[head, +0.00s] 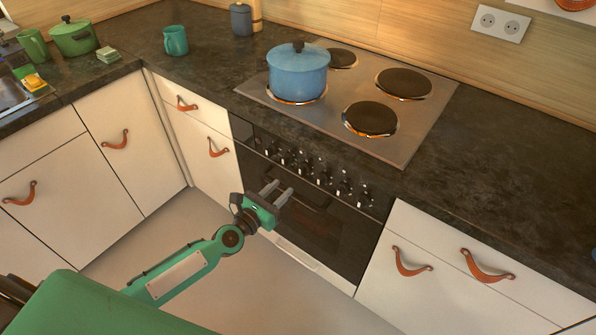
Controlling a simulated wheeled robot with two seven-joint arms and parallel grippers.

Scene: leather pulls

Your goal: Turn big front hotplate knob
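A row of several dark knobs with light marks (303,162) runs along the black front panel of the oven, below the counter edge. I cannot tell from their markings which one belongs to the big front hotplate. The steel hob (425,118) has a front right hotplate (370,118) and a front left hotplate (297,101) mostly covered by a blue pot (299,74). My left gripper (281,190) is in front of the oven door, below the knob row. Its two fingers are apart with nothing between them, and it appears clear of the knobs. My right gripper is out of view.
The oven door (315,232) is closed. White drawers with leather pulls (411,263) flank the oven. A green mug (175,41), a green pot (73,37) and a blue jar (241,20) stand on the dark counter.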

